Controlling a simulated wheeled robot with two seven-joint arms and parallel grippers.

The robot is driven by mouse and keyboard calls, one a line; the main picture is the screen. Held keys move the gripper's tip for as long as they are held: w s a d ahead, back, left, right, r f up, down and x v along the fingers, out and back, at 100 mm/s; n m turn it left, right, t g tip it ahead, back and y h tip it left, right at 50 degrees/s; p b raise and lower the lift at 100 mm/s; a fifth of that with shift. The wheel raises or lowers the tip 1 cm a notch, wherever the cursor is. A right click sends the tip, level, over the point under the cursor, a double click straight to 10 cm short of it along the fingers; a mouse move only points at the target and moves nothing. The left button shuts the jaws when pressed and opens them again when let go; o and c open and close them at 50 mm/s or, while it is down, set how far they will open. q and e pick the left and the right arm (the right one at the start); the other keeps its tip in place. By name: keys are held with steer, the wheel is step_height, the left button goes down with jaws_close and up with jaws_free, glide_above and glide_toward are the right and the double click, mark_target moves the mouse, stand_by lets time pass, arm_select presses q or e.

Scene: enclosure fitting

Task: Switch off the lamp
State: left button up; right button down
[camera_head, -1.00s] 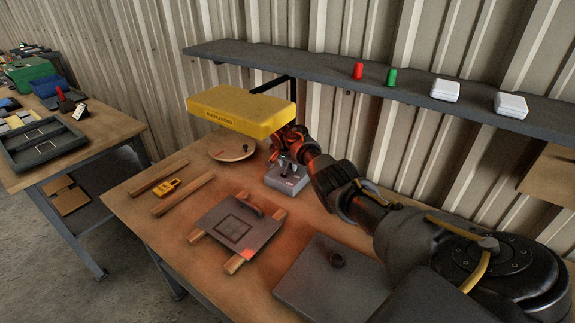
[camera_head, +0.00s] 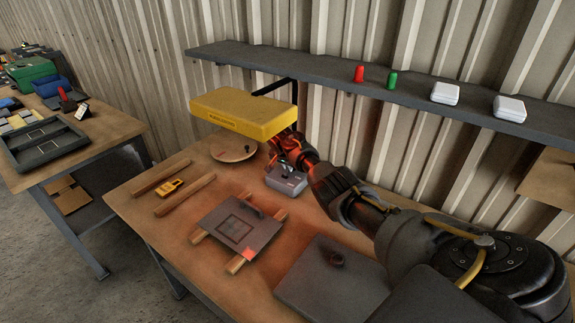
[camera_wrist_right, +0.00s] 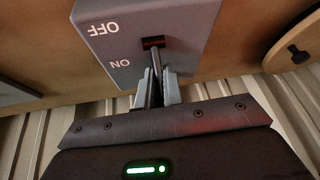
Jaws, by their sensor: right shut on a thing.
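The lamp (camera_head: 245,112) is a long yellow housing below the shelf. An orange-red glow lies on the bench and on my right wrist beneath it. A grey switch box (camera_head: 287,180) stands on the bench below the lamp's right end. In the right wrist view the box (camera_wrist_right: 185,25) carries the words OFF and ON, upside down. A dark lever (camera_wrist_right: 154,80) comes out of its slot, which has a red edge. My right gripper (camera_wrist_right: 158,88) is shut on the lever; in the head view the gripper (camera_head: 283,163) is small and dark. My left gripper is not in view.
A grey plate (camera_head: 240,222) lies on wooden strips, with a larger grey panel (camera_head: 330,275) at the front right. A yellow piece (camera_head: 170,187) lies between two wooden bars. A round board (camera_head: 233,151) is behind. The shelf (camera_head: 340,80) overhangs the back.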

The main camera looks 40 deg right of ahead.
steer(key=shift+w+d+r+t+h+p, duration=0.15)
steer(key=shift+r+t+h+p, duration=0.25)
steer(key=shift+r+h+p, duration=0.4)
steer(key=shift+a, duration=0.2)
steer(key=shift+a+t+h, duration=0.3)
steer(key=shift+h, duration=0.6)
steer(key=shift+s+a+f+n+t+h, duration=0.1)
steer(key=shift+s+a+n+t+h, duration=0.15)
steer(key=shift+h, duration=0.4)
steer(key=shift+a+n+t+h, duration=0.15)
steer(key=shift+a+h, duration=0.15)
steer(key=shift+h, duration=0.35)
steer(key=c, duration=1.3)
jaws_free()
steer(key=shift+a+f, duration=0.1)
steer(key=shift+s+a, duration=0.15)
steer(key=shift+s, duration=0.05)
